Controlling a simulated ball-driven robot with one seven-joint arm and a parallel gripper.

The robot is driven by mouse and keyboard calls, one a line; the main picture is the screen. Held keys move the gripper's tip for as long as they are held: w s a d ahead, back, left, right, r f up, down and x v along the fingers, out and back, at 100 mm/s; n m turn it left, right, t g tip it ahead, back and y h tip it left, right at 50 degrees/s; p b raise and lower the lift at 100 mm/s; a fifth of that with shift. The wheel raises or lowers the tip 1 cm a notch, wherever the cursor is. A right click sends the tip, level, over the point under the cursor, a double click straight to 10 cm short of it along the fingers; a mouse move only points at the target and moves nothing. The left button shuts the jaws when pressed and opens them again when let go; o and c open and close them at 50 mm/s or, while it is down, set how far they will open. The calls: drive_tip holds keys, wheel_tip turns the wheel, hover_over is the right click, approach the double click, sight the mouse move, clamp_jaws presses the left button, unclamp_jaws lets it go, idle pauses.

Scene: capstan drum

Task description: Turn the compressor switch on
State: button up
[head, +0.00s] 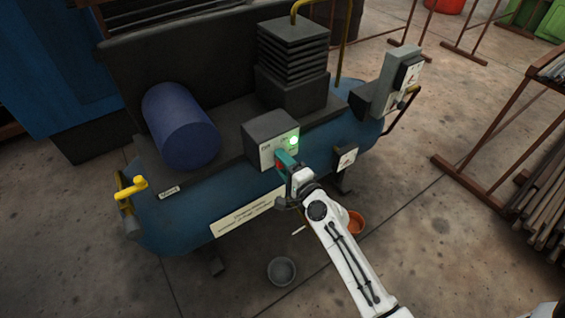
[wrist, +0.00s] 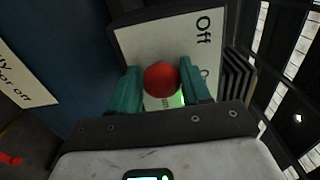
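The compressor's switch box (head: 271,139) is a dark box with a pale front panel on the blue tank. A green lamp (head: 293,141) glows on it. In the wrist view the panel (wrist: 150,45) carries the word "Off" and a second label, partly hidden by a finger. The switch's round red knob (wrist: 161,79) sits beside that second label, away from "Off", with green light just below it. My gripper (head: 284,161) is at the panel. In the wrist view its teal fingers (wrist: 163,86) press on both sides of the knob. The lever behind the knob is hidden.
A blue cylinder (head: 182,126) and a finned black block (head: 292,60) stand on the compressor. A yellow-handled valve (head: 131,187) is at its left end. A grey bucket (head: 281,271) and an orange one (head: 354,223) are on the floor. A rusty rack stands at right.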

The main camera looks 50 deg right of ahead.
drive_tip(key=shift+o, duration=1.4)
drive_tip(key=b+v, duration=0.1)
drive_tip(key=v, duration=0.9)
drive_tip(key=shift+s+b, duration=0.35)
drive_tip(key=shift+s, duration=0.05)
drive_tip(key=shift+a+r, duration=0.1)
